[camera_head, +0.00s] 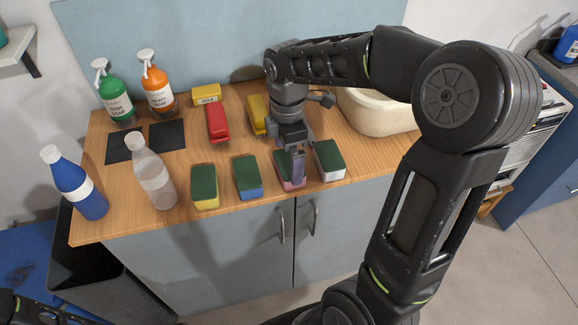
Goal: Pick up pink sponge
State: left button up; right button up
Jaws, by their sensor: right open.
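The pink sponge (288,186) with a dark green top sits near the front edge of the wooden counter, in a row with other sponges. My right gripper (291,165) points down right over it, with its open fingers at the sponge and hiding part of it. Whether the fingers touch the sponge is hard to tell. Only a dark part of my left arm shows at the bottom left corner; its gripper is out of view.
Blue (248,178) and yellow (204,187) sponges stand to the left, a white one (329,160) close on the right. Red (217,122) and yellow (256,115) brushes lie behind. A clear bottle (151,174), a blue bottle (76,185) and a white basin (375,112) flank them.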

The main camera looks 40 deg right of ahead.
aim_at(289, 162)
notch_tip(289, 162, down, 4)
jog(key=shift+d+r, duration=0.15)
jog(key=shift+c, duration=0.2)
dwell(0.4)
jog(key=c, duration=1.1)
